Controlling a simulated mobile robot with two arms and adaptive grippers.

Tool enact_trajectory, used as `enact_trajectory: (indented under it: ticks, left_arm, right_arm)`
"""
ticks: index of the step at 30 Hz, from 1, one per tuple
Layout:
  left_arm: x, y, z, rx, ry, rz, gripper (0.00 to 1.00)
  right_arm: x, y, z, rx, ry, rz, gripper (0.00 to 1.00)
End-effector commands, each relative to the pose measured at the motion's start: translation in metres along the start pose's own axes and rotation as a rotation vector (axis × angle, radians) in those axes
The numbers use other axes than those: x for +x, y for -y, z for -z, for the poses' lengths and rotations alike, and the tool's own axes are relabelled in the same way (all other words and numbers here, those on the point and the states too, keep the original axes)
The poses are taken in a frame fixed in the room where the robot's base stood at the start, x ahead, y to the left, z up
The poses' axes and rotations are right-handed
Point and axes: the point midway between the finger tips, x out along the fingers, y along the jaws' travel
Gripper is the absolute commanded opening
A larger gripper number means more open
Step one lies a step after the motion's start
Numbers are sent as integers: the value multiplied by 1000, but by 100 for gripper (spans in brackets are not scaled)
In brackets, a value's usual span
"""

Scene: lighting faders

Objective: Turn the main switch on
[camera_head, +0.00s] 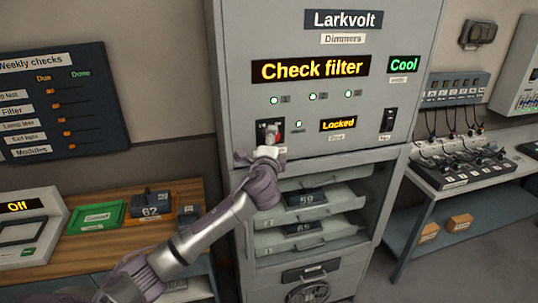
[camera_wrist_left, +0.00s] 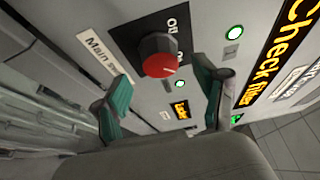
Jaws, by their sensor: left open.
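The main switch is a round red knob (camera_wrist_left: 159,55) on a black plate lettered On and Off, with a "Main" label (camera_wrist_left: 100,55) beside it, in the left wrist view. In the head view the switch's black plate (camera_head: 263,128) is on the front of the grey Larkvolt cabinet (camera_head: 230,60), partly hidden by my gripper. My left gripper (camera_head: 266,150) is just in front of and below the switch. In the wrist view its green-padded fingers (camera_wrist_left: 163,82) are spread apart, with the knob beyond the gap, and seem not to touch it. I cannot tell the knob's setting.
The displays read "Check filter" (camera_head: 310,69), "Locked" (camera_head: 338,124) and "Cool" (camera_head: 403,64). A black rocker switch (camera_head: 389,120) sits to the right. Below are shelves of dimmer modules (camera_head: 306,199). A wooden bench (camera_head: 95,250) is left, a cable bench (camera_head: 470,178) right.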

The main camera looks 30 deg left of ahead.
Motion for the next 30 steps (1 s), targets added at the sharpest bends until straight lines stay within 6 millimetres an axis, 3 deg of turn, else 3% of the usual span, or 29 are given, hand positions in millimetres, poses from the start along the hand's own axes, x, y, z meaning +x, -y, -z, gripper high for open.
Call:
enact_trajectory:
  ticks: [6,12,18,30]
  left_arm:
    - [-50,-2,0,0,-3,-2,72]
    - [-80,-1,0,1,0,-2,72]
    - [-90,0,0,0,1,-1,72]
    - [-90,0,0,1,1,-1,72]
  right_arm:
    - [0,0,0,0,0,0,0]
    - [0,0,0,0,0,0,0]
    - [0,0,0,0,0,0,0]
    - [0,0,0,0,0,0,0]
